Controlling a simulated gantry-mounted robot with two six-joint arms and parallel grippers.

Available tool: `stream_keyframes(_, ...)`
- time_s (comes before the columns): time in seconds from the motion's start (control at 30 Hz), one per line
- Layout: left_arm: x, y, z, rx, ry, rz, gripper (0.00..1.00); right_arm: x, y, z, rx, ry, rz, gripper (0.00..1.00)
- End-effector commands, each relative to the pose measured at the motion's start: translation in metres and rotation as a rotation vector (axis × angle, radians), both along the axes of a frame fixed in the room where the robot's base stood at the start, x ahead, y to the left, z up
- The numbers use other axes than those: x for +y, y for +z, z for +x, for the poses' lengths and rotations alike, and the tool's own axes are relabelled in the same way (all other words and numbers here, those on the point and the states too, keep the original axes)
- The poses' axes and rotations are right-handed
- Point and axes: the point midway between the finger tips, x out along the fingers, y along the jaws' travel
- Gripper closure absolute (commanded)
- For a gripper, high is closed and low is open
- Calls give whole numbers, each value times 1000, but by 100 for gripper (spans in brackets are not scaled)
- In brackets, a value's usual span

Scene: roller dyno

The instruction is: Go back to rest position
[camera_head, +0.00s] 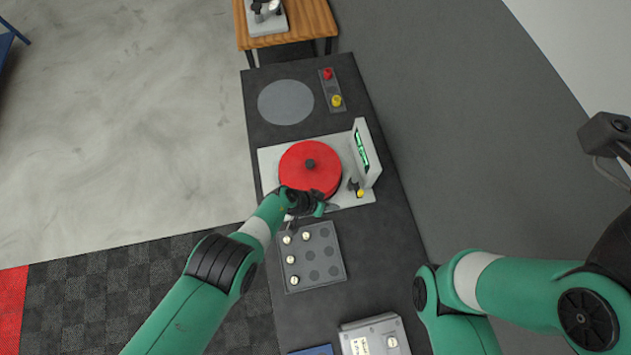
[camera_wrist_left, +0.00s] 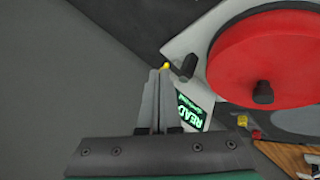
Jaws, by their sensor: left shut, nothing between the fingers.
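My left gripper (camera_head: 318,207) is shut and empty in the head view, over the front edge of the grey dyno machine (camera_head: 268,165), just below its red round disc (camera_head: 308,168). In the left wrist view the fingers (camera_wrist_left: 159,72) are together with nothing between them. The red disc with its dark knob shows at the upper right there (camera_wrist_left: 250,60). A panel with a lit green display (camera_head: 361,150) stands at the machine's right side. My right arm comes in at the lower right of the head view; its gripper is out of view.
A grey tray (camera_head: 334,278) with several small pale pieces sits below my left gripper. A grey box (camera_head: 376,338) lies at the table's near end. A grey disc (camera_head: 285,102) and a panel with red and yellow buttons (camera_head: 332,90) are at the far end.

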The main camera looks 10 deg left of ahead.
Motion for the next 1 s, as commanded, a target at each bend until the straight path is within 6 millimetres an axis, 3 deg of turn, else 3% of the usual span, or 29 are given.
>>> stream_keyframes(0.13,-8,3,-1,1,-18,0,100,0,0,0,0,0,0,50)
stream_keyframes(0.5,-6,3,0,1,-13,0,100,0,0,0,0,0,0,50)
stream_keyframes(0.57,4,3,3,1,7,0,100,0,0,0,0,0,0,50)
stream_keyframes(0.63,8,16,25,-51,25,-12,100,0,0,0,0,0,0,50)
stream_keyframes(0.77,4,77,90,-219,106,-117,100,0,0,0,0,0,0,50)
stream_keyframes(0.9,8,178,163,-475,229,-274,100,0,0,0,0,0,0,50)
stream_keyframes(0.97,14,226,187,-596,271,-335,100,0,0,0,0,0,0,50)
stream_keyframes(1.0,19,259,199,-679,299,-373,100,0,0,0,0,0,0,50)
